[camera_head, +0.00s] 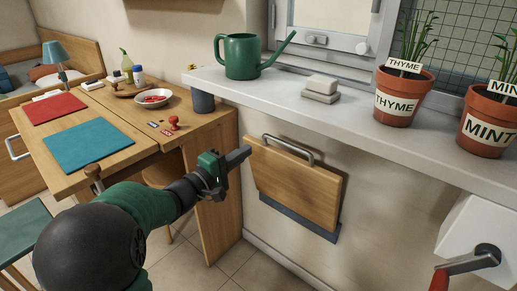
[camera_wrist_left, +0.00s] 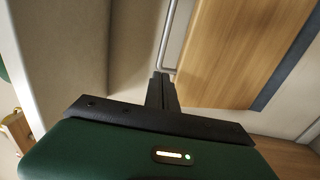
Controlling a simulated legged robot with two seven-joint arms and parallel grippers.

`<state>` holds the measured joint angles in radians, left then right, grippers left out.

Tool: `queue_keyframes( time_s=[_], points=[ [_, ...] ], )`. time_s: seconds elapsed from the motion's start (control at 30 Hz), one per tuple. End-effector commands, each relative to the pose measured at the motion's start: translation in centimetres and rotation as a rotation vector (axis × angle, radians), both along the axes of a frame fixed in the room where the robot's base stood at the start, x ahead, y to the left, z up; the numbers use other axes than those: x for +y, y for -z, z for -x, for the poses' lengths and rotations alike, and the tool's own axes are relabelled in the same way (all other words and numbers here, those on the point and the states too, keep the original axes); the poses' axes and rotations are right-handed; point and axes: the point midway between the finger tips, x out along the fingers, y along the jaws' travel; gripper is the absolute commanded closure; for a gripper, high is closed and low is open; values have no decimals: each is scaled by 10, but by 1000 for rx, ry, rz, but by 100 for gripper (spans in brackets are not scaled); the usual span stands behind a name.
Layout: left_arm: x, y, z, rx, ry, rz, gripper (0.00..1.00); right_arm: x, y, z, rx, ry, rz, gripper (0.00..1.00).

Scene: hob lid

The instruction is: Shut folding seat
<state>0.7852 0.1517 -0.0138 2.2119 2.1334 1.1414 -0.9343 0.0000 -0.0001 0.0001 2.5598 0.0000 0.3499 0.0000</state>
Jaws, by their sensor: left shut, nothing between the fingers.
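The folding seat (camera_head: 296,185) is a wooden panel on the wall below the window sill. It stands steeply tilted, its top edge seemingly a little off the wall, above a dark grey lower strip (camera_head: 300,219). A metal bar handle (camera_head: 288,148) runs along its top edge. My left gripper (camera_head: 246,153) is shut and empty, just left of the panel's upper left corner. In the left wrist view the shut fingers (camera_wrist_left: 161,80) point towards the handle (camera_wrist_left: 167,40) beside the wooden panel (camera_wrist_left: 240,50). Whether they touch it is unclear. My right gripper is out of view.
The grey sill (camera_head: 340,112) overhangs the seat, with a green watering can (camera_head: 242,58), soap-like blocks (camera_head: 321,88) and potted herbs (camera_head: 403,97). A wooden desk (camera_head: 120,150) stands left. A white box with a crank (camera_head: 480,240) is at right. Floor below is clear.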

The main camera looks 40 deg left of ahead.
Motion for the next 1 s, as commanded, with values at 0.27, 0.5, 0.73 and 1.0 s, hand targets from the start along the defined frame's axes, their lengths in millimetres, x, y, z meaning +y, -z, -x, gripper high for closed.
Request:
queue_keyframes(
  time_s=[0.27,0.5,0.73,1.0],
  points=[
    [-5,1,-53,-1,2,1,100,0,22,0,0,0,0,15],
    [-5,-2,-66,1,0,1,100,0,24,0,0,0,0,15],
    [-5,-2,-66,1,0,1,100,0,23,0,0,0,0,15],
    [-10,-27,-105,112,8,-7,100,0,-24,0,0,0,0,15]
  ],
)
